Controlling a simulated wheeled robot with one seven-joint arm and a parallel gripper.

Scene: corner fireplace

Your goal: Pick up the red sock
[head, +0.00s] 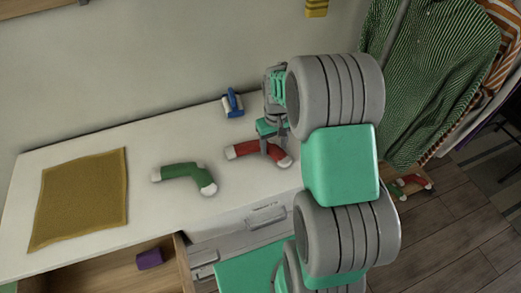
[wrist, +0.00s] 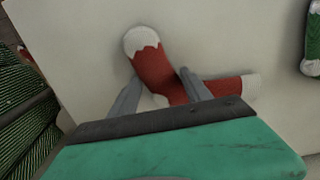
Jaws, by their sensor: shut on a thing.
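The red sock (head: 258,149) with white toe and heel lies bent on the white table top (head: 85,254). In the wrist view the sock (wrist: 160,75) passes between the two grey fingers of my gripper (wrist: 158,90). My gripper (head: 265,146) is shut on the sock's middle, from above. The sock appears to be at table level; I cannot tell whether it is lifted. Part of it is hidden by the fingers and the gripper body.
A green sock (head: 183,172) lies left of the red one. A mustard cloth (head: 80,198) covers the table's left part. A small blue and white object (head: 232,103) stands by the wall. Striped clothes (head: 425,75) hang at the right. A purple item (head: 150,259) lies in an open compartment below.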

